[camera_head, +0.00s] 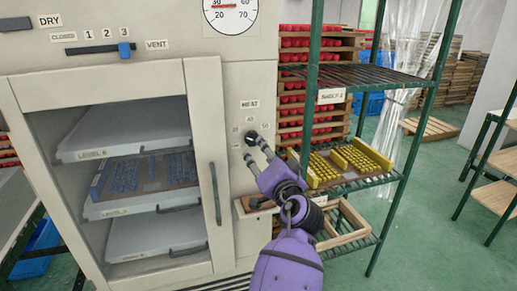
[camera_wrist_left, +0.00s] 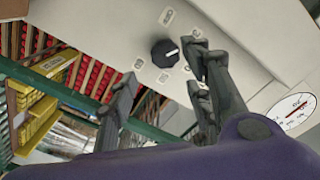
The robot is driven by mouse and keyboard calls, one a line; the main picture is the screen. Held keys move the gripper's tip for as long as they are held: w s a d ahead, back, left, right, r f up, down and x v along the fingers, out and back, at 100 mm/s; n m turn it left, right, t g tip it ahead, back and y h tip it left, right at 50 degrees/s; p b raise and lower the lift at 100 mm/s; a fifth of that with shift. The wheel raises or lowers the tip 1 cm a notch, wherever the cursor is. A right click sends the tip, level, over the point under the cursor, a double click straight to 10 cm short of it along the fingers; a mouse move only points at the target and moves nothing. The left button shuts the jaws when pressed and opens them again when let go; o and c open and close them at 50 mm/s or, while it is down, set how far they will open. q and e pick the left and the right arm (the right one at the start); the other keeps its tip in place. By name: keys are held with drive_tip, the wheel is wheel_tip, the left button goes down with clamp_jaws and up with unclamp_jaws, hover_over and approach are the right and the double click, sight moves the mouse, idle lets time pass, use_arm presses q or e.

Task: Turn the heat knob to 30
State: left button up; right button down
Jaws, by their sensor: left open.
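The heat knob (camera_head: 251,137) is a small black knob on the cream cabinet front, under a HEAT label (camera_head: 249,104) with small number labels around it. In the left wrist view the knob (camera_wrist_left: 165,53) shows a white pointer line; the numbers there are too small to read surely. My left gripper (camera_head: 260,151) is open with its fingertips close to the knob and partly in front of it. In the left wrist view its fingers (camera_wrist_left: 163,68) spread to either side below the knob; contact cannot be told. My right gripper is out of view.
A round dial gauge (camera_head: 230,14) sits above. The cabinet's door handle (camera_head: 215,193) stands left of the knob. A green rack (camera_head: 372,75) with yellow trays (camera_head: 360,156) and a wooden frame (camera_head: 345,228) stands close on the right. A vent slider (camera_head: 124,50) is upper left.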

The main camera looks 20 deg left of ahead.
use_arm(q)
drive_tip(key=v, duration=0.4)
drive_tip(key=shift+s+d, duration=0.25)
drive_tip(key=shift+s, duration=0.1)
